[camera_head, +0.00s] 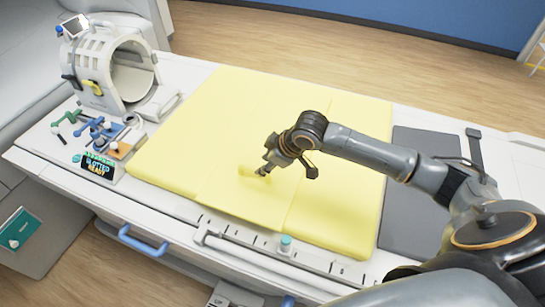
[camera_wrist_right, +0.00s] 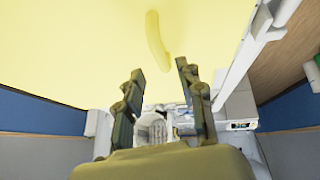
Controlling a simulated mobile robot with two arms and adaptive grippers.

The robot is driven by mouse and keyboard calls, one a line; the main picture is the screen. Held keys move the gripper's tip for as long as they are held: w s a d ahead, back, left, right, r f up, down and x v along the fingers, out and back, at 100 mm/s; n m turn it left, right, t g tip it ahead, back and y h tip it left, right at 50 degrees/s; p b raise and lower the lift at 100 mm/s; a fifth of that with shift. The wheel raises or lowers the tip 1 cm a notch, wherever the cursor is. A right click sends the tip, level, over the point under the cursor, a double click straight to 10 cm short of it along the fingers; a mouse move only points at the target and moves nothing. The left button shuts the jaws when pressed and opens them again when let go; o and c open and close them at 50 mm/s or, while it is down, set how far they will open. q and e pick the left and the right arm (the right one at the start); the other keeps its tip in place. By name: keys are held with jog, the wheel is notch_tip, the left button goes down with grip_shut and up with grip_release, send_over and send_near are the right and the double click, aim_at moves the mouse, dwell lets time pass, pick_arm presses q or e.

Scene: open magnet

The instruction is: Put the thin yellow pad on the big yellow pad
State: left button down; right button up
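The big yellow pad (camera_head: 345,215) lies flat across the white bed. A thinner yellow sheet, which looks like the thin yellow pad (camera_head: 230,205), lies flat over its middle, with edges faint against the same yellow. A small raised yellow strip (camera_head: 247,172) stands up on it beside my right gripper (camera_head: 265,170). In the right wrist view the curved strip (camera_wrist_right: 156,40) lies just beyond the fingertips. My right gripper (camera_wrist_right: 160,70) is open with nothing visible between its fingers; contact with the pad cannot be told. My left gripper is out of view.
A white ring-shaped coil (camera_head: 110,75) stands at the bed's left end, beside small coloured tools (camera_head: 100,130) and a dark sign (camera_head: 98,168). A grey pad (camera_head: 415,145) lies right of the yellow pads. A small teal-capped bottle (camera_head: 285,243) stands at the front edge.

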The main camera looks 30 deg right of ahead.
jog(key=shift+v, duration=2.65)
jog(key=shift+f, duration=0.1)
